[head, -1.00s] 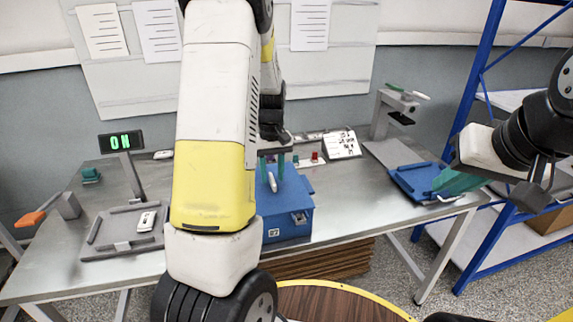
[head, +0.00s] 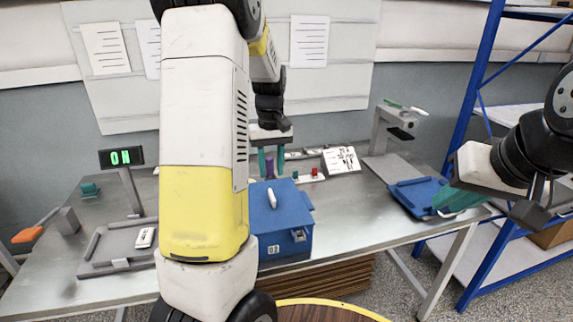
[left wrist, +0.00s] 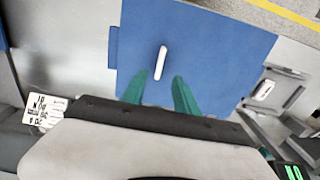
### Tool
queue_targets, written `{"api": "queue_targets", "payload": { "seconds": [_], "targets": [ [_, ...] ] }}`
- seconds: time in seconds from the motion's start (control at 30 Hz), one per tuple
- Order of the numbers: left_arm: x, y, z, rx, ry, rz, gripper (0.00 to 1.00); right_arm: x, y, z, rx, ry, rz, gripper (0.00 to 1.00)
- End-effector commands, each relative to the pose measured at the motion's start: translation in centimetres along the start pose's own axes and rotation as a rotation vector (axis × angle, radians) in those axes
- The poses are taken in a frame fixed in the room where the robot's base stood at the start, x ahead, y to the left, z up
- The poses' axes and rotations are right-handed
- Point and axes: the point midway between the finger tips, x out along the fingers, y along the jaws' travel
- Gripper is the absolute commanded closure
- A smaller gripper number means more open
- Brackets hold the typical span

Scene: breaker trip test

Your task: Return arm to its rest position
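My left gripper (head: 271,173) hangs over the far part of the blue box (head: 283,245), marked 02, on the bench. In the left wrist view its two green fingers (left wrist: 155,88) are apart with nothing between them, and the white handle (left wrist: 160,62) on the box lies beyond their tips. A small purple item (head: 270,170) shows between the fingers in the head view. My left arm covers part of the bench. My right gripper (head: 460,200) is at the right, with green fingers by the blue tray (head: 415,197); its opening cannot be told.
A display (head: 121,157) reads ON in green at the left. A grey fixture (head: 125,245) with a white device (head: 145,237) lies in front of it. A grey stand (head: 385,130) is at the back right. A blue shelf rack (head: 478,100) stands right of the bench.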

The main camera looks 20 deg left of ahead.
Motion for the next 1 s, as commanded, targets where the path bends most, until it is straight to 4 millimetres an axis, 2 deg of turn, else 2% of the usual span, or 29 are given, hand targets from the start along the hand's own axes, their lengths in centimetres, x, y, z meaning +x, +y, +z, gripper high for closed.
{"api": "queue_targets", "payload": {
  "seconds": [0.13, 0.27, 0.4, 0.6, 0.8, 0.9, 1.0],
  "targets": [
    [-0.7, 0.0, 0.6, 0.013, 0.007, 0.017, 0.64, 0.0, 0.0, 0.0, 0.0, 0.0, 0.0, 0.83],
    [-3.4, 0.1, 2.9, 0.067, 0.04, 0.084, 0.64, 0.0, 0.0, 0.0, 0.0, 0.0, 0.0, 0.83],
    [-7.3, 0.0, 7.3, 0.173, 0.111, 0.184, 0.64, 0.0, 0.0, 0.0, 0.0, 0.0, 0.0, 0.83],
    [-11.3, -0.8, 14.3, 0.343, 0.246, 0.287, 0.64, 0.0, 0.0, 0.0, 0.0, 0.0, 0.0, 0.83],
    [-12.9, -1.9, 20.5, 0.493, 0.389, 0.334, 0.64, 0.0, 0.0, 0.0, 0.0, 0.0, 0.0, 0.83],
    [-12.9, -2.4, 22.4, 0.543, 0.442, 0.339, 0.64, 0.0, 0.0, 0.0, 0.0, 0.0, 0.0, 0.83],
    [-12.9, -2.6, 23.5, 0.573, 0.474, 0.339, 0.64, 0.0, 0.0, 0.0, 0.0, 0.0, 0.0, 0.83]
  ]
}}
